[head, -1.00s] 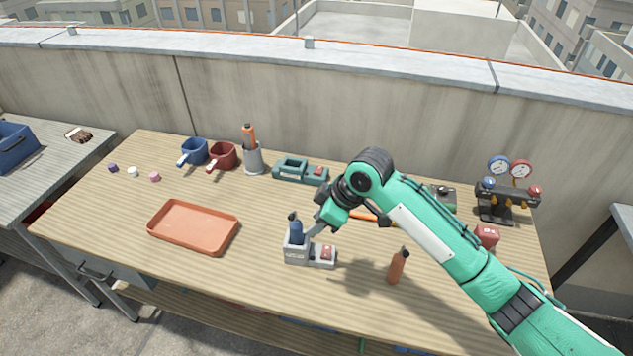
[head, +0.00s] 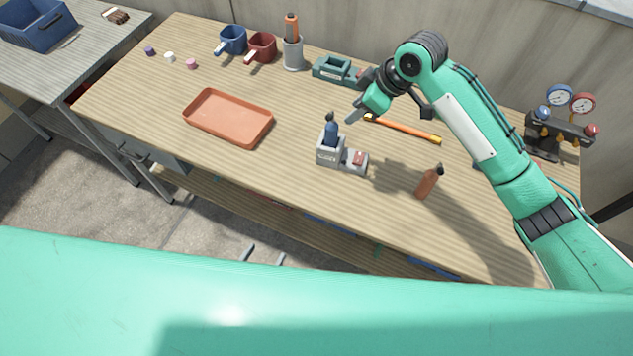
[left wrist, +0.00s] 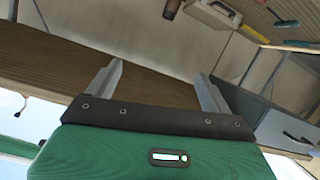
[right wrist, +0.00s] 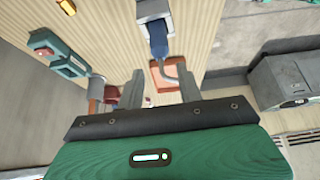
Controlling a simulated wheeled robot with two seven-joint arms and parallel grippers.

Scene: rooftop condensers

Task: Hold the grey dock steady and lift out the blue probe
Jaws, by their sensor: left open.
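The grey dock (head: 329,157) stands on the wooden bench, with a low grey part bearing a red block at its right. The blue probe (head: 331,133), with a dark top, stands upright in the dock. Both show at the top of the right wrist view, probe (right wrist: 158,38) and dock (right wrist: 151,9). My right gripper (head: 357,113) is open and empty, above and to the right of the probe, apart from it. My left gripper (head: 264,256) is open and empty, low in front of the bench; its arm fills the bottom of the head view.
An orange tray (head: 206,128) lies left of the dock. An orange bottle (head: 428,182) stands to its right, and an orange bar (head: 402,129) lies behind. Gauges (head: 558,97) stand at the far right.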

